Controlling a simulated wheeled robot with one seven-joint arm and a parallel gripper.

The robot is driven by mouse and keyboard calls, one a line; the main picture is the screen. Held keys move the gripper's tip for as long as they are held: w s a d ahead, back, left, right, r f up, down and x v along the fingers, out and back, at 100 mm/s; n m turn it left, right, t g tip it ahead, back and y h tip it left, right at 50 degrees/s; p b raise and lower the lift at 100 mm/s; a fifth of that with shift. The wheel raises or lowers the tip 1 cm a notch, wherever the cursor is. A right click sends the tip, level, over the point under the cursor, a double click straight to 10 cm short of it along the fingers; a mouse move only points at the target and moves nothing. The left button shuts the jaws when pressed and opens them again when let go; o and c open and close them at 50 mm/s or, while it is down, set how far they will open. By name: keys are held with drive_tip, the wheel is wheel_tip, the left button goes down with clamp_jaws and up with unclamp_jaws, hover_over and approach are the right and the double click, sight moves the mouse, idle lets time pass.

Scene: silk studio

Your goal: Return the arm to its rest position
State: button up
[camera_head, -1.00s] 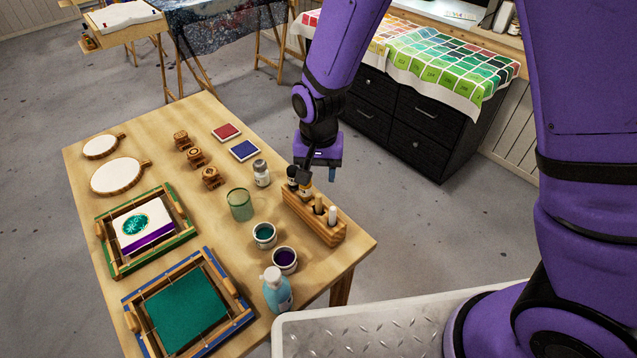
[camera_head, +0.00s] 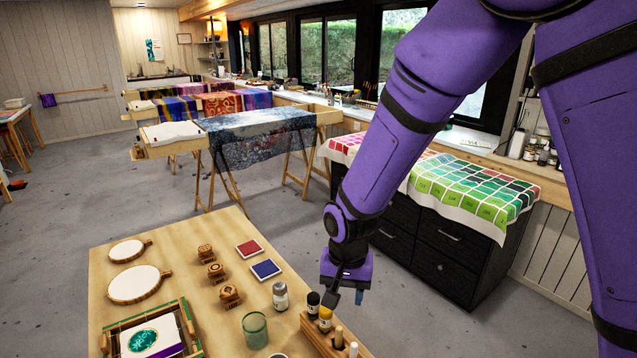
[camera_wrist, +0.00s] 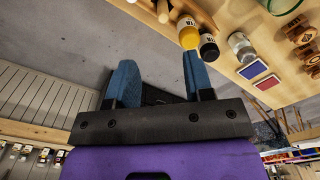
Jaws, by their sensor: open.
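My gripper (camera_head: 345,290) hangs at the right edge of the wooden table (camera_head: 185,262), beside a wooden rack (camera_head: 318,338) that holds small bottles and wooden-handled tools. In the wrist view my gripper (camera_wrist: 155,85) has its two blue fingers apart with nothing between them. Beyond the fingers are the floor and the table edge. A yellow bottle (camera_wrist: 188,32) and a dark bottle (camera_wrist: 209,48) show close past the right finger; I cannot tell the exact gap. My purple arm reaches down from the upper right in the head view.
The table carries stamps (camera_head: 217,272), red and blue pads (camera_head: 265,269), a green jar (camera_head: 255,330) and hoops (camera_head: 140,284). A black drawer cabinet (camera_head: 440,262) with a colour-chart cloth stands behind my gripper. Open floor (camera_head: 60,260) lies to the left.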

drive_tip(key=s+d+r+n+t, duration=0.1)
drive_tip(key=s+d+r, duration=0.1)
drive_tip(key=d+r, duration=0.65)
drive_tip(key=s+d+r+t, duration=0.15)
drive_tip(key=d+r, duration=0.35)
drive_tip(key=r, duration=0.6)
drive_tip(key=s+d+r+t, duration=0.1)
drive_tip(key=s+d+r, duration=0.3)
drive_tip(key=s, duration=0.3)
drive_tip(key=s+d+r+n+t, duration=0.1)
drive_tip(key=s+d+r, duration=0.3)
drive_tip(key=s+d, duration=0.2)
drive_tip(key=shift+s+d+r, duration=0.2)
drive_tip(key=shift+s+r, duration=0.2)
drive_tip(key=shift+s, duration=0.7)
